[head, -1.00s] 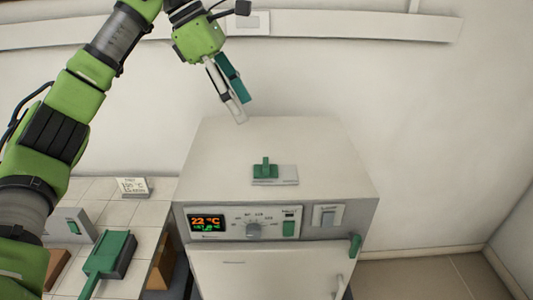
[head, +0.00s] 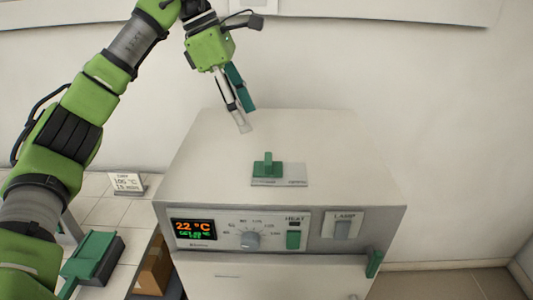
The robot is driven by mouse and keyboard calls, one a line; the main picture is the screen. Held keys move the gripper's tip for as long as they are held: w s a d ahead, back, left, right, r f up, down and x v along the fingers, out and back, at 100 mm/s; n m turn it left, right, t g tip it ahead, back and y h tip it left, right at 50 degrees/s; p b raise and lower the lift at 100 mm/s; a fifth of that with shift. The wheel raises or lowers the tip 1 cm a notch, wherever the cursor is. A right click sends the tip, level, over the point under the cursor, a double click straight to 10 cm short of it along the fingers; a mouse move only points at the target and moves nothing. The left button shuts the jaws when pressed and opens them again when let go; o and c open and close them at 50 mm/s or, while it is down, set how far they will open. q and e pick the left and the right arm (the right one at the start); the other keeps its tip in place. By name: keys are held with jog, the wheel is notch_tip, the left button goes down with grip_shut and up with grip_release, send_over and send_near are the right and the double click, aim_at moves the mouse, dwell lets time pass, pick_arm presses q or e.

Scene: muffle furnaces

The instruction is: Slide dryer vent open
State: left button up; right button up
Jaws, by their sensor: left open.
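The dryer (head: 330,140) is a pale box with a display and controls on its front. The vent slider is a green knob (head: 267,166) on a grey plate (head: 293,174) on the dryer's top; the knob stands toward the plate's left end. The small lettering on the plate is not readable. My left gripper (head: 244,118) is open and empty, pointing down over the rear left of the dryer top, behind and to the left of the knob and apart from it. My right gripper is not in view.
The front panel has a display (head: 193,229), a dial (head: 250,239), a green heat switch (head: 293,240) and a lamp switch (head: 342,229). At left, a tiled counter bears a small sign (head: 127,183) and a green-topped item (head: 92,256). The dryer top around the knob is clear.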

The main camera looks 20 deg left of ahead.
aim_at(268, 158)
pick_arm(q)
jog(key=p+x, duration=0.2)
jog(key=x, duration=0.9)
jog(key=shift+s+d+f+p, duration=0.1)
jog(key=shift+d+f+p, duration=0.05)
jog(key=shift+p, duration=0.2)
grip_shut()
jog(key=d, duration=0.1)
jog(key=w+d, duration=0.1)
jog(key=d, duration=0.3)
jog(key=shift+w+d+b, duration=0.1)
jog(key=shift+w+b, duration=0.2)
jog(key=shift+s, duration=0.1)
jog(key=shift+c, duration=0.3)
grip_release()
jog(key=shift+o, duration=0.3)
jog(key=shift+d, duration=0.1)
